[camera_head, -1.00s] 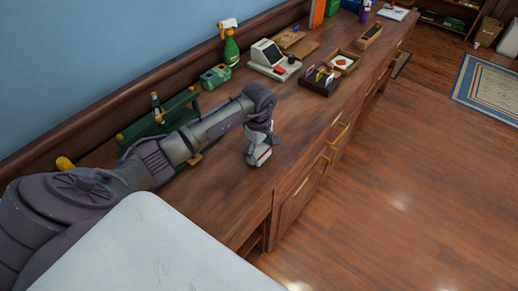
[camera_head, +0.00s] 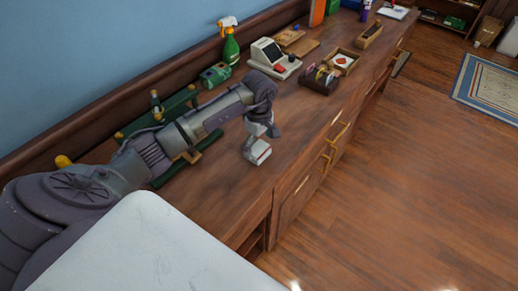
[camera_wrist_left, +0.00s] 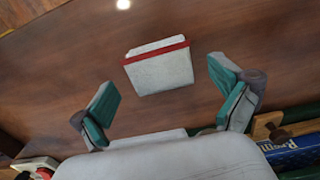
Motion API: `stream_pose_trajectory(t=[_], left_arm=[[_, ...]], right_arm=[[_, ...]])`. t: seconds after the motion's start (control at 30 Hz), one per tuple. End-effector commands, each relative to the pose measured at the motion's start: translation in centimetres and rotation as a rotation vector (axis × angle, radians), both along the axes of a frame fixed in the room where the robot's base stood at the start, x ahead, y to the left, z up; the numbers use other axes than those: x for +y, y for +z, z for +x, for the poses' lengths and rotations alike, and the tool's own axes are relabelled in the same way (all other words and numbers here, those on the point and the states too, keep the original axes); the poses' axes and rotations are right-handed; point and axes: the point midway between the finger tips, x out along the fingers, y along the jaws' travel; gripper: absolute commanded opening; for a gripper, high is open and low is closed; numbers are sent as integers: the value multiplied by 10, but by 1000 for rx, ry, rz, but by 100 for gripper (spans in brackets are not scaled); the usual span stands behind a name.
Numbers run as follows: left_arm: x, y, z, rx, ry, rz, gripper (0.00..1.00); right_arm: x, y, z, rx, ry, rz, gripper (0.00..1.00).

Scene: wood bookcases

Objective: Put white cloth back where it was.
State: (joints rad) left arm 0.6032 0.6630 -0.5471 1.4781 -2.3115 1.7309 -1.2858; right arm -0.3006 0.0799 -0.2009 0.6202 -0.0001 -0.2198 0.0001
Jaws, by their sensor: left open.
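The white cloth (camera_head: 257,152) is a small folded block with a red stripe and lies on the wooden counter (camera_head: 232,190). In the left wrist view the cloth (camera_wrist_left: 160,70) lies ahead of and between the spread fingers. My left gripper (camera_head: 264,131) is just above and beside it in the head view. In the left wrist view my left gripper (camera_wrist_left: 165,86) is open, its green-padded fingers apart and clear of the cloth. My right gripper is not in view.
A green machine (camera_head: 214,75), spray bottle (camera_head: 231,46), cash register (camera_head: 272,58) and dark box (camera_head: 320,80) stand farther along.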

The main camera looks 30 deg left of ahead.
Motion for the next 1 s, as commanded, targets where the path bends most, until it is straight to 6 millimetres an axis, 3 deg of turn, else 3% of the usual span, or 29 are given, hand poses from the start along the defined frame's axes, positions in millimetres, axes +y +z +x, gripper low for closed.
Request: stream_pose_trajectory(t=[0.2, 0.43, 0.63, 1.0], left_arm=[[1, 49, 1, -6, 0, 3, 99], [1, 85, 1, -2, 1, 2, 99], [0, 96, 0, 1, 1, 1, 99], [0, 96, 0, 1, 1, 0, 99]], right_arm=[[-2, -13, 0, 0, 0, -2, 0], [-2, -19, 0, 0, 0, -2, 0], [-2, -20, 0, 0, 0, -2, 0], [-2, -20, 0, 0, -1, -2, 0]])
